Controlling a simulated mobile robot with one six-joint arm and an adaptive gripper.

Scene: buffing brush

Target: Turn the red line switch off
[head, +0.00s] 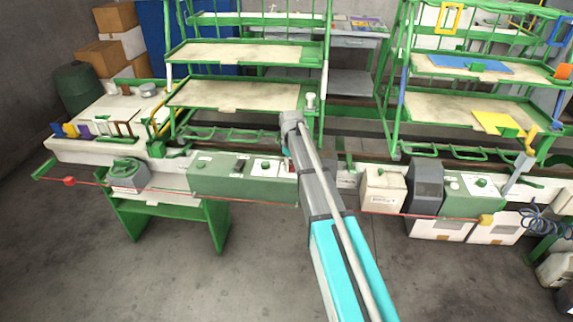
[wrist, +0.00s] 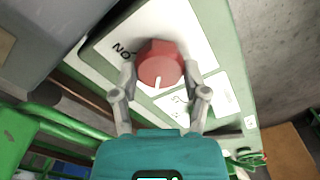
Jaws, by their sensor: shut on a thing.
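The red line switch (wrist: 160,62) is a round red knob with a white pointer line, seen in the wrist view. It sits on a white plate (wrist: 192,30) with the printed word "ON" at its upper left. The pointer line faces down in the picture, toward my gripper's palm, away from "ON". My gripper (wrist: 160,76) is shut on the knob, with one finger on each side. A second label below right of the knob is partly covered by a finger. In the head view my arm hides the switch and the fingers.
In the head view, a long bench carries green control boxes (head: 218,175), a cream box (head: 383,188) and a dark box (head: 425,185). Green shelf racks (head: 245,52) stand behind. A red rod runs along the bench front. The floor (head: 180,285) in front is clear.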

